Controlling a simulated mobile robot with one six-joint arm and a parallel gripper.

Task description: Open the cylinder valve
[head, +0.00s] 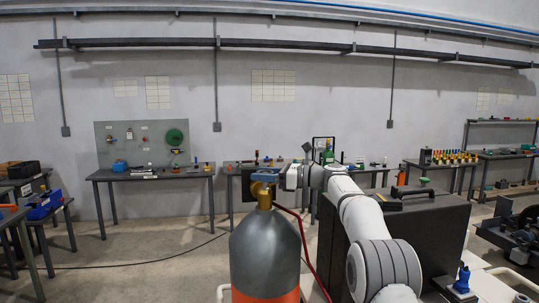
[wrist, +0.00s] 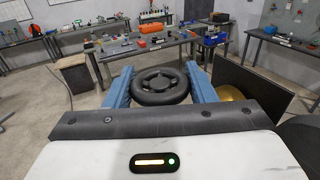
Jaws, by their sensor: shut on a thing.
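A grey gas cylinder (head: 264,252) with an orange lower part stands in front of me in the head view. A brass valve (head: 264,198) sits on its top, and brass also shows at the right in the wrist view (wrist: 232,93). The valve's black round handwheel (wrist: 160,98) lies between the two blue fingers of my gripper (wrist: 160,78) in the wrist view. The fingers are shut on it, one on each side. In the head view my gripper (head: 264,177) is at the valve, coming from the right, and the handwheel is mostly hidden there.
A red hose (head: 303,245) runs down beside the cylinder on the right. A large dark case (head: 425,240) stands close to my arm. Workbenches with tools line the back wall, one with a grey panel (head: 142,143). The floor (head: 150,245) left of the cylinder is mostly clear.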

